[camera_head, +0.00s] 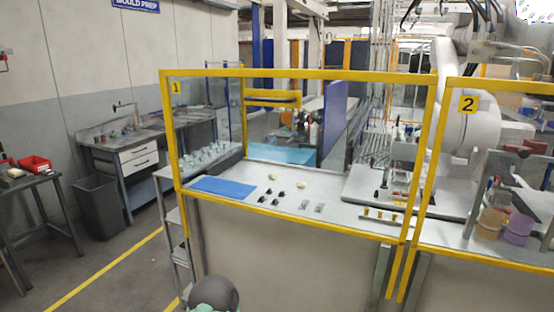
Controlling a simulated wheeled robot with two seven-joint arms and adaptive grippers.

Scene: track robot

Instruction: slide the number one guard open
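The number one guard (300,74) is a yellow frame around a clear panel, with a yellow "1" plate (177,87) at its upper left. It spans the front of the left work station, up to the neighbouring number two guard (510,86). The guard looks closed across the station. A yellow bar (272,97) shows through the upper part of the panel; I cannot tell whether it belongs to the guard.
Behind the guard, a worktop (335,190) holds a blue mat (223,187) and several small parts. A white robot arm (470,120) stands behind guard two. A grey bin (98,207) and a workbench (135,140) are at the left. Floor is clear around the yellow line (105,270).

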